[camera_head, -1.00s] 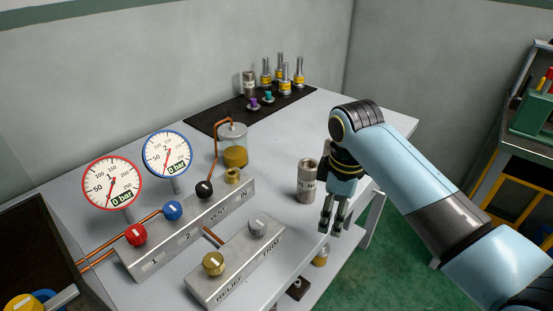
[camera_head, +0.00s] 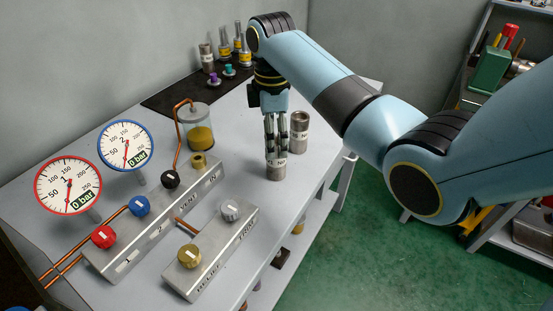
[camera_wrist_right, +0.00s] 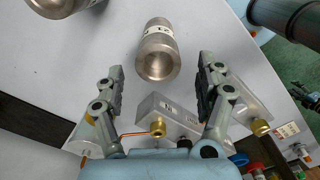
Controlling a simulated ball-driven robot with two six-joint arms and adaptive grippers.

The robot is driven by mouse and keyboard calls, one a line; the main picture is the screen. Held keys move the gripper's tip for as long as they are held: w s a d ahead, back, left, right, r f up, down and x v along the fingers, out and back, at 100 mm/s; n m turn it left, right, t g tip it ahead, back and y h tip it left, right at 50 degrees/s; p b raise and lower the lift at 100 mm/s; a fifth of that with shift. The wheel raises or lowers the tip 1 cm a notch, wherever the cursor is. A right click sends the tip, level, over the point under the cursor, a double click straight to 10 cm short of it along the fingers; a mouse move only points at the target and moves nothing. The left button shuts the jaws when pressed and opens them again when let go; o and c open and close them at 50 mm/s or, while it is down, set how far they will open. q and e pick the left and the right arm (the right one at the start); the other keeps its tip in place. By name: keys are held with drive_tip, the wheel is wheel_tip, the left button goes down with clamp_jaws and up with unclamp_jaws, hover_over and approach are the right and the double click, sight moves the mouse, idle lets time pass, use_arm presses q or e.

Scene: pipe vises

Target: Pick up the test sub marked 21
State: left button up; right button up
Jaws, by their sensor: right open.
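A steel test sub (camera_head: 276,172) with a pale label band stands on the grey bench, below my right gripper (camera_head: 276,150). The gripper points down, and its fingertips overlap the sub's top in the head view. In the right wrist view this sub (camera_wrist_right: 157,52) lies ahead, between the lines of the two open fingers (camera_wrist_right: 162,90), with nothing gripped. My left gripper is out of view.
A manifold (camera_head: 160,215) with knobs and two gauges (camera_head: 68,185) stands at the left. A glass jar (camera_head: 200,128) is behind it. A dark mat (camera_head: 165,97) at the back holds several fittings. The bench's right edge is close to the subs.

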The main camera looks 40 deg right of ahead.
sight(276, 154)
drive_tip(key=f, duration=0.6)
drive_tip(key=shift+s+d, duration=0.1)
drive_tip(key=shift+d, duration=0.3)
drive_tip(key=shift+c, duration=0.4)
drive_tip(key=shift+r, duration=0.1)
clamp_jaws()
